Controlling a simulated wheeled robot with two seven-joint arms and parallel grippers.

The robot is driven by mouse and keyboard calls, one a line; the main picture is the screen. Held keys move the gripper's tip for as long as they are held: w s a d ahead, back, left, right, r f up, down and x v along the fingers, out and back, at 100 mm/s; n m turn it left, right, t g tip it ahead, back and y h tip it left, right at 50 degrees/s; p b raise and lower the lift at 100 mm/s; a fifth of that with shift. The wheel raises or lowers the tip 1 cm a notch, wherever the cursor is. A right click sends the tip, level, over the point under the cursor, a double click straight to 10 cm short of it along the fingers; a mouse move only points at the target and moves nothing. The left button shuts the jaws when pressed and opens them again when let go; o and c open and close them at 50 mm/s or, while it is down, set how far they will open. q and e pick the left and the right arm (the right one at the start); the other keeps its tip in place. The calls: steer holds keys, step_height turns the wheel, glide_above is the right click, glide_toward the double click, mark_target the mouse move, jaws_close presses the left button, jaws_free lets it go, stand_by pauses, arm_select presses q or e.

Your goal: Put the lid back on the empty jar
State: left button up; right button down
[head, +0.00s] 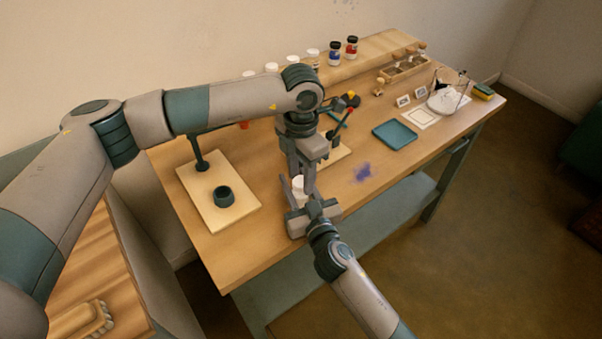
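A small white jar (298,186) shows between my two grippers, near the table's front edge. My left gripper (302,172) points down from above, with its fingers at the top of the jar. Whether it holds a lid there is hidden. My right gripper (301,197) reaches in from the front and appears shut on the jar from below. The fingers cover much of the jar, so I cannot tell whether a lid sits on it.
A blue-labelled jar (335,54) and a red-labelled jar (351,47) stand at the back, with several white-lidded jars.

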arm_select(q)
steer(key=c, duration=0.7)
steer(key=o, duration=1.2)
steer(key=shift+o, duration=0.2)
steer(key=shift+r, duration=0.1)
step_height(320, 180, up, 12)
arm_select(e)
steer(key=c, duration=1.1)
jaws_free()
